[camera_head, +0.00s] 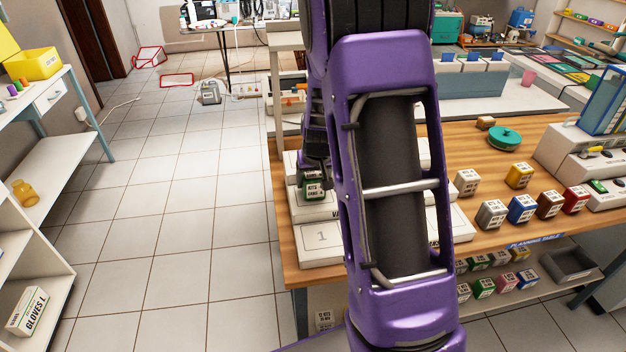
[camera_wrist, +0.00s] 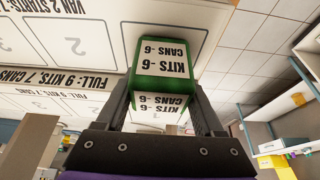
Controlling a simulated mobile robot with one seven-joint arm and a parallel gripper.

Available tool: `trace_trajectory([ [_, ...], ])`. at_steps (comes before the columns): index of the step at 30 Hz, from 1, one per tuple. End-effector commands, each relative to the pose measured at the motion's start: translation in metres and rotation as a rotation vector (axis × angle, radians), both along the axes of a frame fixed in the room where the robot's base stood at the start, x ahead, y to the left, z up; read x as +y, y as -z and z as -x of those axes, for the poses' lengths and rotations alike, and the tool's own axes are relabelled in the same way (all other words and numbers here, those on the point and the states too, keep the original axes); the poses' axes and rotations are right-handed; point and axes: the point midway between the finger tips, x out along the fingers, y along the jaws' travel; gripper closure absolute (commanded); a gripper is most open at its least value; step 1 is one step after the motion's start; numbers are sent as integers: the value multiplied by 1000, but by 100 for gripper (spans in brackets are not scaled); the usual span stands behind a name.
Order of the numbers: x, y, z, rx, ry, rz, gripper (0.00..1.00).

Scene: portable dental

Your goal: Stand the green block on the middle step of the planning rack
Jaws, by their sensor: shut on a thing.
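The green block (camera_head: 313,189) has white labels and shows between my arm and the white planning rack. In the wrist view the green block (camera_wrist: 162,56) fills the gap between the two fingers, with labels reading KITS -6, CANS -6. My gripper (camera_wrist: 162,95) is shut on it. The planning rack (camera_head: 321,237) is white and stepped, with a numbered front slot; my arm hides much of it. In the wrist view the rack (camera_wrist: 60,38) lies behind the block, with outlined, numbered slots. The block is at or just above the middle step; I cannot tell whether it touches.
On the wooden table (camera_head: 490,150) to the right stand grey (camera_head: 491,214), blue (camera_head: 522,208), brown (camera_head: 550,204), red (camera_head: 576,199) and yellow (camera_head: 519,175) blocks. More blocks sit on a shelf below. The tiled floor (camera_head: 190,220) to the left is clear.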

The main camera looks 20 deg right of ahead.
Motion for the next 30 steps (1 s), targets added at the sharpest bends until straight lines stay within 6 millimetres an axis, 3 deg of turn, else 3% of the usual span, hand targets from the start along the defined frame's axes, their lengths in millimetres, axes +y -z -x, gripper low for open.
trace_trajectory([
  [3, 0, 5, 0, 0, 0, 0, 90],
  [4, 0, 3, 0, 0, 0, 0, 27],
  [9, 0, 3, 0, 0, 0, 0, 1],
  [20, 0, -3, 0, 0, 0, 0, 1],
  [23, 1, -14, 5, -1, -2, 1, 1],
  [30, 6, -63, 24, -4, -3, 1, 1],
])
